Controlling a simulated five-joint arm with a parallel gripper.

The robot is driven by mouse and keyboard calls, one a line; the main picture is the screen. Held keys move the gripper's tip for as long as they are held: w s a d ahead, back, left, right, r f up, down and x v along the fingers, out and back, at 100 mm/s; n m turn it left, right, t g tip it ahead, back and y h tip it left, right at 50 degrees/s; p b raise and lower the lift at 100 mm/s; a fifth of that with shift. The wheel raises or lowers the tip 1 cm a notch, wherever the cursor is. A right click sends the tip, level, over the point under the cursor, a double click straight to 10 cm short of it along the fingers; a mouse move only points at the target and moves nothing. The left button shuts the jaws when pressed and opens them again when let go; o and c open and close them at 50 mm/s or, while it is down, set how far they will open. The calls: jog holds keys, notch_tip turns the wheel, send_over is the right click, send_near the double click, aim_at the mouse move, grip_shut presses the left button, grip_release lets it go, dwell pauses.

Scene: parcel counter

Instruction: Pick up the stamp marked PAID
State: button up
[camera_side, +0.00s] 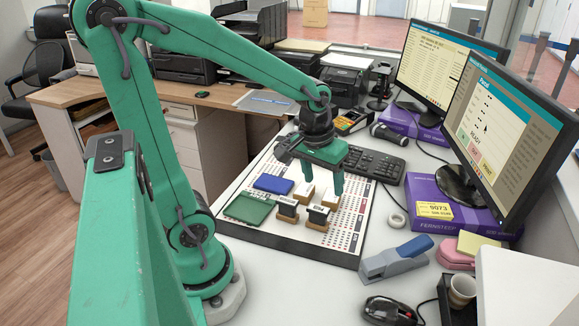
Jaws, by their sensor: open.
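Several small stamps stand in a group on a white board (345,232) printed with rows of red and black marks. Two in front have dark tops and wooden bases: the left one (288,209) and the right one (318,218). Paler wooden stamps, a left one (303,194) and a right one (330,199), stand just behind. The lettering is too small to read, so I cannot tell which is marked PAID. My green gripper (323,183) is open, pointing down over the rear stamps. Nothing shows between its fingers. Whether a finger touches a stamp is unclear.
A blue pad (273,184) and a green pad (249,209) lie left of the stamps. A keyboard (366,165) lies behind the board.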

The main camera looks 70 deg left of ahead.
aim_at(318, 217)
jog(key=a+f+n, duration=0.1)
jog(key=f, duration=0.1)
jog(key=w+a+f+n+g, duration=0.1)
jog(key=f, duration=0.2)
jog(key=a+f+n+g, duration=0.1)
jog(key=f, duration=0.2)
jog(key=shift+w+a, duration=0.3)
jog(key=shift+w, duration=0.1)
jog(key=shift+f, duration=1.25)
jog(key=shift+s+a+f, duration=0.1)
jog(key=shift+a+f, duration=0.05)
jog(key=shift+f, duration=2.45)
jog(key=c, duration=0.7)
